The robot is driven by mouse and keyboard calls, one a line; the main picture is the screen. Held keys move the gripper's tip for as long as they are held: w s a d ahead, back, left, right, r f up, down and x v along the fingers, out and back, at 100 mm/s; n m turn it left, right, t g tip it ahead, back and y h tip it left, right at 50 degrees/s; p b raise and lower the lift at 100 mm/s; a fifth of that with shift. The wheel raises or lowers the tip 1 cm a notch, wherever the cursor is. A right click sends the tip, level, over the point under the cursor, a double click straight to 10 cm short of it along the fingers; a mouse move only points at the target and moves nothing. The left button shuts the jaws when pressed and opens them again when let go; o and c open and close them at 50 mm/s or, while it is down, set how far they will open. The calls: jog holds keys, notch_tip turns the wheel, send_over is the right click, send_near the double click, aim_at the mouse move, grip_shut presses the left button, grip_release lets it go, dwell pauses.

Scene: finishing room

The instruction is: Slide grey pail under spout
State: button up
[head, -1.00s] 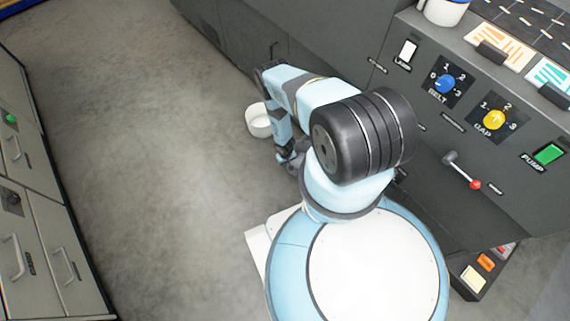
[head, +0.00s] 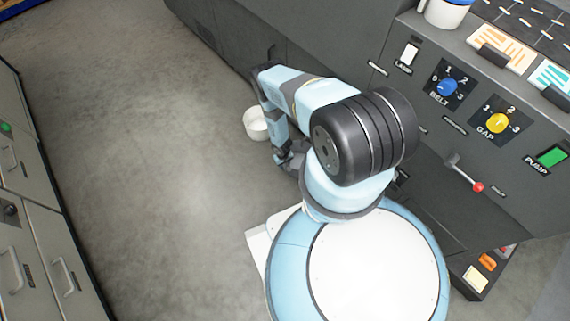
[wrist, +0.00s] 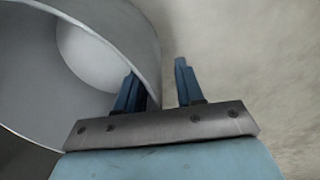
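The pail (head: 256,124) looks pale grey to white and stands on the floor beside the dark machine, just left of my arm in the head view. In the wrist view the pail (wrist: 105,22) fills the upper left, with its round rim and hollow inside showing. My gripper (wrist: 157,68) is open. Its left finger overlaps the pail's inside and its right finger is outside, with the rim between them in the picture. I cannot tell whether either finger touches the wall. No spout can be made out for certain; a small dark fitting (head: 270,52) sticks out of the machine's side.
The dark machine (head: 215,30) runs along the back and right. Its panel has a blue belt knob (head: 447,86), a yellow gap knob (head: 498,122), a green pump switch (head: 552,157) and a red-tipped lever (head: 477,187). Grey drawers (head: 40,235) stand at left. The floor between is clear.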

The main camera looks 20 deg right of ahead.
notch_tip(320, 180, up, 14)
jog(key=shift+a+f, duration=0.15)
jog(key=shift+a, duration=0.2)
dwell(0.6)
dwell(0.5)
